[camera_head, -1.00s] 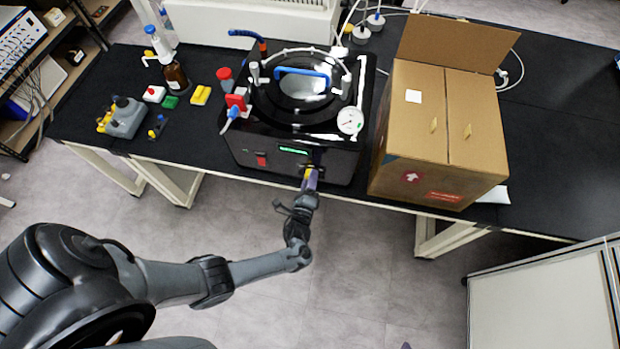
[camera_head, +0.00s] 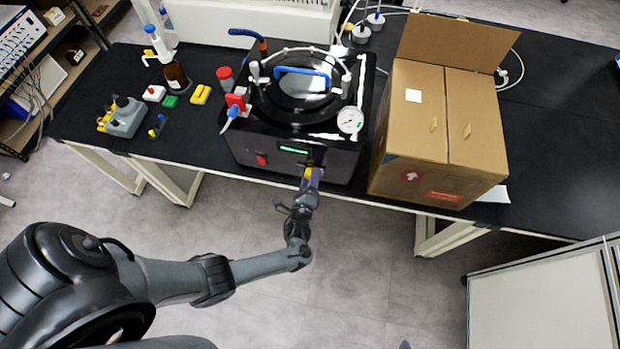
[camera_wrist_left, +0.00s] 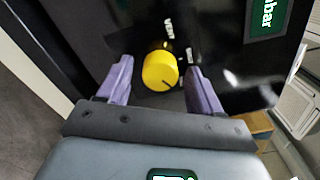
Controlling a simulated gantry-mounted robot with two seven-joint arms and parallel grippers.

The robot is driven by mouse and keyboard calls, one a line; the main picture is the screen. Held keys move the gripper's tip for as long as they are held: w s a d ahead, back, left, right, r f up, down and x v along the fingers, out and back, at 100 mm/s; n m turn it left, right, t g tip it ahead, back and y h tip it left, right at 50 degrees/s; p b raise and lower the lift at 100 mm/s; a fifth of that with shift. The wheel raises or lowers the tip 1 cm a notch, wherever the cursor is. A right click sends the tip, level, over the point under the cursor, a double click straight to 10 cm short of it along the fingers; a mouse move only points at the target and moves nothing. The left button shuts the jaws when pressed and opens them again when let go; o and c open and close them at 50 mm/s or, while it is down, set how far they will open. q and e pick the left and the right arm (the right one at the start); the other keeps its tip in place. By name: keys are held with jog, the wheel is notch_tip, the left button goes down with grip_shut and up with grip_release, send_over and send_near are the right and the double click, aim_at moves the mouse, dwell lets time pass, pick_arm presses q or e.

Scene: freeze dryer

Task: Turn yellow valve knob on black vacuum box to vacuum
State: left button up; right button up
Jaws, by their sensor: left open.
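The black vacuum box (camera_head: 268,160) stands on the black bench, with a round lid, a blue handle and a lit green display on its front. In the left wrist view the yellow valve knob (camera_wrist_left: 160,71) sits on the box's dark front panel, with a dark mark toward its lower right and small white lettering beside it. My left gripper (camera_wrist_left: 157,80) is open, its two purple fingers on either side of the knob, with a gap visible on each side. In the head view the left gripper (camera_head: 311,176) is at the box's lower front edge and mostly hides the knob. My right gripper is not in view.
A large open cardboard box (camera_head: 440,130) stands close to the right of the vacuum box. A pressure gauge (camera_head: 349,120) sits on the box top.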

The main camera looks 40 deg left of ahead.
pick_arm(q)
jog(key=v, duration=1.1)
jog(key=shift+p, duration=0.35)
